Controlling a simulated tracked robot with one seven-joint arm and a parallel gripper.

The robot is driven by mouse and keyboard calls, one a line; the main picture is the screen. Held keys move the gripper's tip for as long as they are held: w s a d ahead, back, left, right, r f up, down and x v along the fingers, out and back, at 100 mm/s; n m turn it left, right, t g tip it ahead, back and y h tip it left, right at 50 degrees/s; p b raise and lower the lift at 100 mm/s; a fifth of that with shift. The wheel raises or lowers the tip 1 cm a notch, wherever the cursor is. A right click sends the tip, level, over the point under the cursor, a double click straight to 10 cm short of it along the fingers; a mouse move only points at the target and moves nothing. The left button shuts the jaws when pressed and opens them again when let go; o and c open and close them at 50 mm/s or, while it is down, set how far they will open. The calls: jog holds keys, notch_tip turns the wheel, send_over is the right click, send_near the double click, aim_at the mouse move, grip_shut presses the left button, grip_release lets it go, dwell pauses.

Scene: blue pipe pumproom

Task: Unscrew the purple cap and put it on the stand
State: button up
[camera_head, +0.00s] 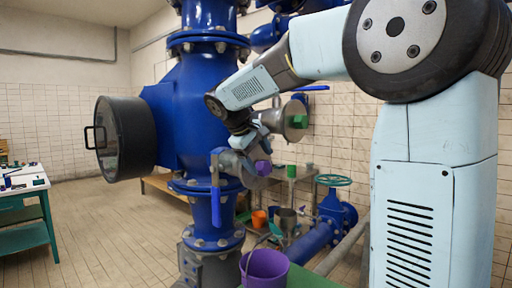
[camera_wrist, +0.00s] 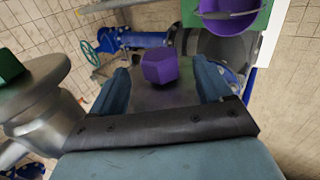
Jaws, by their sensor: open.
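The purple cap (camera_head: 263,168) sits on the end of a grey metal pipe fitting on the blue pipework. In the wrist view the purple cap (camera_wrist: 160,68) appears between the two spread blue fingers of my gripper (camera_wrist: 162,84), with gaps on both sides. My gripper (camera_head: 242,141) is open and holds nothing; in the head view it is just above and left of the cap. How far the fingertips are from the cap in depth is unclear. A green-topped surface (camera_head: 312,279) under a purple bucket may be the stand; I cannot tell.
A green cap (camera_head: 298,121) sits on a neighbouring fitting; it also shows in the wrist view (camera_wrist: 10,66). A blue lever (camera_head: 215,190) hangs left of the purple cap. The purple bucket (camera_head: 265,268) is below. A low table (camera_head: 296,174) is behind.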

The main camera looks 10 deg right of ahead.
aim_at(262, 163)
jog(key=shift+x, duration=1.75)
